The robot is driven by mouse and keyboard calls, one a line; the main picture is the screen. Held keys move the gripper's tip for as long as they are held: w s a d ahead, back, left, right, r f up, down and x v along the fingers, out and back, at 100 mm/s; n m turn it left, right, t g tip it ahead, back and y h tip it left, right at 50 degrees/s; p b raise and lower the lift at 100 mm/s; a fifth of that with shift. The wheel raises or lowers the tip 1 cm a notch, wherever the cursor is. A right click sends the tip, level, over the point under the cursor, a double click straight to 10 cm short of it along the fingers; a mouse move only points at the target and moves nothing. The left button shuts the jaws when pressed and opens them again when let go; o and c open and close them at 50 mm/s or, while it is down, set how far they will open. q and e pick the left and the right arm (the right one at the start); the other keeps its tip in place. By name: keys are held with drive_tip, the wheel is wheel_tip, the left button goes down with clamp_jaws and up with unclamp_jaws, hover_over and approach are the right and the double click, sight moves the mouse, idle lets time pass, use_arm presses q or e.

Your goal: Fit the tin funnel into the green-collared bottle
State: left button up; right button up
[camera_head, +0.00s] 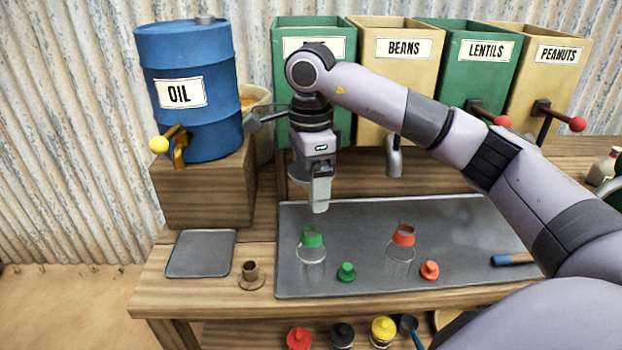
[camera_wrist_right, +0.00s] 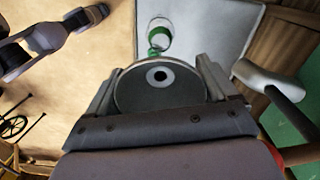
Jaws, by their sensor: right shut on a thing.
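The green-collared bottle (camera_head: 311,254) is clear glass and stands upright on the metal tray (camera_head: 350,222); it also shows in the right wrist view (camera_wrist_right: 160,30). My right gripper (camera_head: 320,205) is above it, slightly toward the back, with a gap between. It is shut on the tin funnel, whose grey round mouth and central hole show between the fingers in the right wrist view (camera_wrist_right: 150,98).
A red-collared bottle (camera_head: 401,252) stands to the right. A green stopper (camera_head: 346,272) and a red stopper (camera_head: 429,270) sit in front. A small brown stand (camera_head: 251,276) and a grey plate (camera_head: 202,254) are left. The oil drum (camera_head: 190,120) and bins stand behind.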

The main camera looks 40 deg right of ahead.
drive_tip(key=shift+f+b, duration=1.7)
drive_tip(key=shift+f, duration=0.65)
drive_tip(key=shift+f+b, duration=1)
drive_tip(key=shift+f, duration=0.7)
idle(0.4)
drive_tip(key=o, duration=0.8)
drive_tip(key=shift+r, duration=0.1)
drive_tip(key=shift+r+p, duration=2.7)
drive_tip(key=shift+r, duration=0.8)
